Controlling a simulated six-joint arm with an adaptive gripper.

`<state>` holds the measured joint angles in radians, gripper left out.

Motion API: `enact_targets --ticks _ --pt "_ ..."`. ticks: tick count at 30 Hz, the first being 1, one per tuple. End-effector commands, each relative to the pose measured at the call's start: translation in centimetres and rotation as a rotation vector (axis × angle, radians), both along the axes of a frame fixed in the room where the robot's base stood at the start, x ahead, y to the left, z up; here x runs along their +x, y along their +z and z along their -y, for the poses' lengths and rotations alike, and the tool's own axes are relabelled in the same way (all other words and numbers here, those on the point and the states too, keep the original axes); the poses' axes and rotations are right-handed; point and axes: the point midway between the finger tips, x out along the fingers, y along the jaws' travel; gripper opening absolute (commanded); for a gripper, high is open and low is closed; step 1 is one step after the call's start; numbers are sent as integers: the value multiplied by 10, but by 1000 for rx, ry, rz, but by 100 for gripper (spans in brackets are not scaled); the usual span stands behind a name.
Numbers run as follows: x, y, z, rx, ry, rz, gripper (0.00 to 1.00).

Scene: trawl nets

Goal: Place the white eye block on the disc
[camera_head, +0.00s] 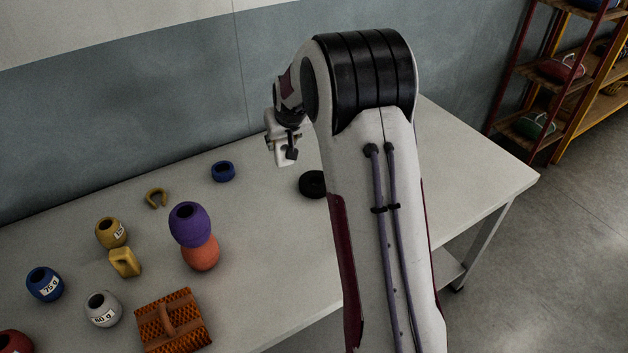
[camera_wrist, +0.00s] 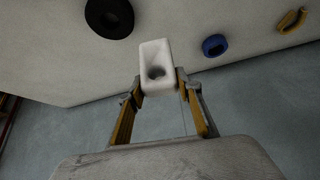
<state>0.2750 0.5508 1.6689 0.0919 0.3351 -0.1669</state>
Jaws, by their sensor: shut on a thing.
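The white eye block (camera_wrist: 155,58) is held between the two fingers of my gripper (camera_wrist: 158,85) in the wrist view. It is a pale block with a round hole. In the head view my gripper (camera_head: 286,150) is above the far part of the table, with the white block (camera_head: 282,157) partly hidden under it. The black disc (camera_head: 312,184) lies on the table to the right of and below the gripper in the head view, partly hidden by my arm. The disc (camera_wrist: 123,18) shows at the top of the wrist view, apart from the block.
A blue ring (camera_head: 223,171) and a yellow hook (camera_head: 156,198) lie left on the table (camera_head: 262,225). A purple float (camera_head: 190,224) sits on an orange one (camera_head: 200,253). Further left are a yellow eye block (camera_head: 125,262), several weighted floats and a woven orange block (camera_head: 172,322).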

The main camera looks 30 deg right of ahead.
Motion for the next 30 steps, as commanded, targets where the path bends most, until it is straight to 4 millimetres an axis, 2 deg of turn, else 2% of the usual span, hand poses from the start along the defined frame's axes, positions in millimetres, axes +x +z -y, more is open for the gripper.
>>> enact_targets --ticks 1,3,6,9,30 --pt "-4 4 19 -3 -31 3 10" --pt "-9 7 41 -4 -68 2 10" --pt "-17 12 66 -4 -119 2 10" --pt "-22 16 83 -1 -163 -2 10" --pt "-26 15 85 22 -216 -12 10"
